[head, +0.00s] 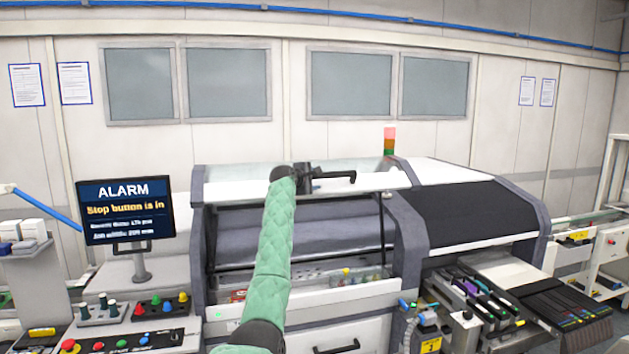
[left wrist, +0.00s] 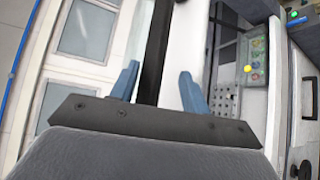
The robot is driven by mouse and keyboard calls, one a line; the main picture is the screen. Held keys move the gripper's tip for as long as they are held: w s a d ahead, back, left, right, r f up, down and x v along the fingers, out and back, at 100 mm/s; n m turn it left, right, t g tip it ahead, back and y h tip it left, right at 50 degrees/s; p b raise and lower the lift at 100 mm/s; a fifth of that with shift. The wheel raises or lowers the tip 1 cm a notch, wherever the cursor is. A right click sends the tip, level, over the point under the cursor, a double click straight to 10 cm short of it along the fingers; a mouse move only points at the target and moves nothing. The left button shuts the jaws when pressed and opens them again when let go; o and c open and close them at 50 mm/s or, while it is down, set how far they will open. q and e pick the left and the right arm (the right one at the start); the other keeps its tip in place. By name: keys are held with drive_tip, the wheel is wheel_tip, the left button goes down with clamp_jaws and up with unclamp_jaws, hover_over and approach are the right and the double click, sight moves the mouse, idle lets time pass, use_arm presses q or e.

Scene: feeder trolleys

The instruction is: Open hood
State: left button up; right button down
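The hood (head: 375,182) of the middle machine is a pale panel with a clear top. It stands raised, with an open gap below it and dark struts at both sides. Its black bar handle (head: 335,179) is on the front edge. My left gripper (head: 307,178) is at the handle's left part, its arm in a green sleeve. In the left wrist view, the handle (left wrist: 157,50) runs between two blue fingers of the gripper (left wrist: 158,80). The fingers are apart, with a visible gap between the bar and the right finger. My right gripper is not in view.
An alarm screen (head: 126,209) reads "Stop button is in". A control panel with coloured buttons (head: 125,325) is at the lower left. A signal tower (head: 389,141) stands behind the hood. A dark closed cover (head: 465,213) and feeders (head: 485,298) are to the right.

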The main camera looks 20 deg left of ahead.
use_arm(q)
drive_tip(key=b+v, duration=0.4)
drive_tip(key=v, duration=0.3)
drive_tip(key=shift+s+b, duration=0.35)
drive_tip(key=shift+s, duration=0.05)
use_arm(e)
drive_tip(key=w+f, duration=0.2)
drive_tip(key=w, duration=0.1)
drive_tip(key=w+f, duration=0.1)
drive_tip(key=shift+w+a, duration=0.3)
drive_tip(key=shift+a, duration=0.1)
use_arm(q)
drive_tip(key=shift+a, duration=0.1)
